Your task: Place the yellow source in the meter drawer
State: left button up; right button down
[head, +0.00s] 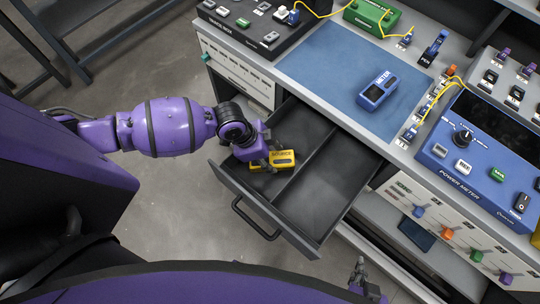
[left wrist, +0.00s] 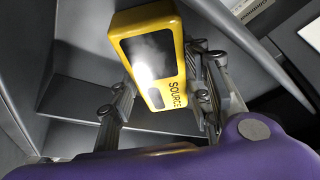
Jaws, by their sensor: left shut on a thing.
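The yellow source (head: 284,158) is in the grip of my left gripper (head: 268,161), over the left compartment of the open drawer (head: 318,201). In the left wrist view the source (left wrist: 153,56) sits between the two fingers of the left gripper (left wrist: 162,92), its dark screen and label facing the camera. The drawer's divider shows beside it. I cannot tell whether the source touches the drawer floor. Part of my right gripper (head: 361,277) shows at the bottom of the head view; its fingers are too small to read.
The blue meter (head: 378,90) lies on the blue mat (head: 325,62) above the drawer. A blue power meter panel (head: 480,165) stands to the right. The drawer's right compartment is empty. The drawer handle (head: 254,219) sticks out in front.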

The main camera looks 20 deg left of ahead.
pick_arm(q)
jog(key=shift+r, duration=0.1)
pick_arm(e)
jog(key=shift+s, duration=0.25)
pick_arm(q)
jog(key=o, duration=1.4)
pick_arm(e)
jog(key=shift+s+d+f, duration=0.1)
